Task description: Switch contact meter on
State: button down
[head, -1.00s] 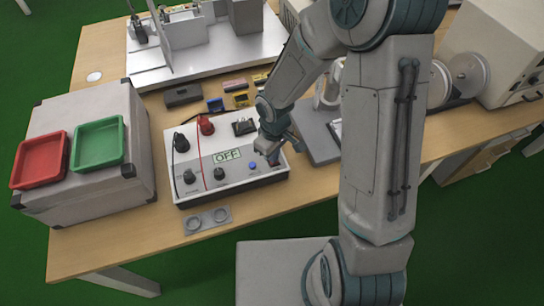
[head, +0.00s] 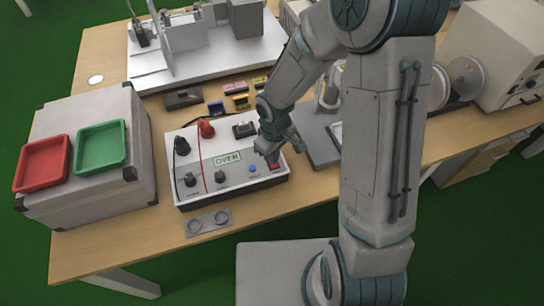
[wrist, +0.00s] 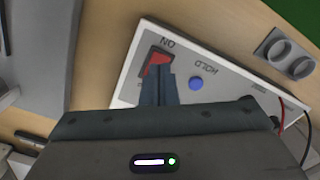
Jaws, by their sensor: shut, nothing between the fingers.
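The contact meter (head: 225,186) is a white box on the wooden table, and its display (head: 227,158) reads OVER. A red rocker switch (head: 275,167) shows at its right end. In the wrist view the red switch (wrist: 158,62) sits in a dark frame beside the word ON, with a blue HOLD button (wrist: 195,83) near it. My gripper (head: 272,160) is shut and empty, with its fingertips (wrist: 160,78) at the switch, covering part of it. I cannot tell whether they touch it.
Red and black plugs with leads (head: 206,129) stand on the meter's back left. A grey case (head: 85,190) with red and green trays is at left. A grey two-ring plate (head: 208,222) lies in front. A dark grey plate (head: 315,140) lies close on the right.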

notch_tip(320, 180, up, 5)
jog(key=p, duration=0.3)
dwell(0.6)
jog(key=s+d+r+m+t+h, duration=0.1)
jog(key=d+r+m, duration=0.1)
jog(key=d+r, duration=0.35)
jog(key=s+d+r+m+t, duration=0.1)
jog(key=s+d+r+m, duration=0.1)
jog(key=r, duration=0.6)
jog(key=s+d+r+m+t+y, duration=0.1)
jog(key=s+d+r+m, duration=0.3)
jog(key=s+r, duration=0.5)
jog(key=shift+s+d+r+m+t, duration=0.3)
jog(key=shift+r+m+t, duration=0.1)
jog(key=shift+m, duration=0.2)
jog(key=shift+a, duration=0.15)
